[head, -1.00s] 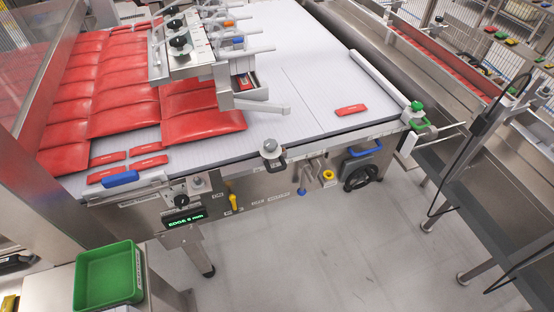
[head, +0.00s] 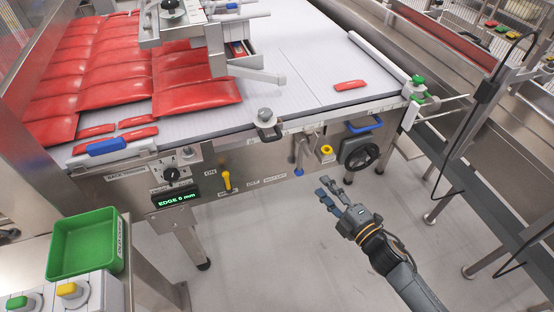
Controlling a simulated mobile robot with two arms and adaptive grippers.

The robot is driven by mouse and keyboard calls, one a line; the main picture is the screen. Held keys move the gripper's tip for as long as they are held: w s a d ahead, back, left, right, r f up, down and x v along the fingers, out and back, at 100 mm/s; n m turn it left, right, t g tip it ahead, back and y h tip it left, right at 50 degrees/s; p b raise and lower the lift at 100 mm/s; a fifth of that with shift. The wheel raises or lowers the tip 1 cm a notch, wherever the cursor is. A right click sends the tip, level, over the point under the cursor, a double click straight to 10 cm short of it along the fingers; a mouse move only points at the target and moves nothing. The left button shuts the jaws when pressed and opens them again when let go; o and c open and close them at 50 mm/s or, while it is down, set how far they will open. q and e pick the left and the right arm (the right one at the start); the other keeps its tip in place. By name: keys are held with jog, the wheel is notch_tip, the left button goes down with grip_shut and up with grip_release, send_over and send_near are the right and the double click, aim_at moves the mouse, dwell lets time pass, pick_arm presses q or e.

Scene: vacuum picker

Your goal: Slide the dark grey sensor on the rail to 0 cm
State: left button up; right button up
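A dark grey clamp-like block with a pale round knob (head: 266,126) sits on the front edge rail of the white conveyor table (head: 310,90); it looks like the sensor, but I cannot tell for certain. No scale marks on the rail are readable. A small display (head: 176,199) under the table's left front shows green text, roughly "EDGE 0 mm". My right gripper (head: 328,194) is open and empty, below and to the right of the block, over the floor and apart from the machine. My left gripper is not in view.
Red pouches (head: 195,95) lie on the table's left, under a picker frame (head: 195,35). A green tray (head: 86,248) stands lower left. The floor in front is clear.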

jog(key=s+a+r+n+y, duration=0.2)
jog(key=a+r+n+y, duration=0.25)
jog(key=r, duration=0.35)
jog(key=p, duration=0.2)
send_near(271, 131)
jog(key=w+a+r, duration=0.2)
jog(key=a+r, duration=0.1)
jog(key=a, duration=0.2)
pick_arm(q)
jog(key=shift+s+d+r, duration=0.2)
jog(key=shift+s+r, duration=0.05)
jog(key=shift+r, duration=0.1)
pick_arm(e)
jog(key=shift+w+f+n+h, duration=0.2)
jog(key=shift+w+n+h, duration=0.05)
jog(key=shift+h, duration=0.2)
grip_shut()
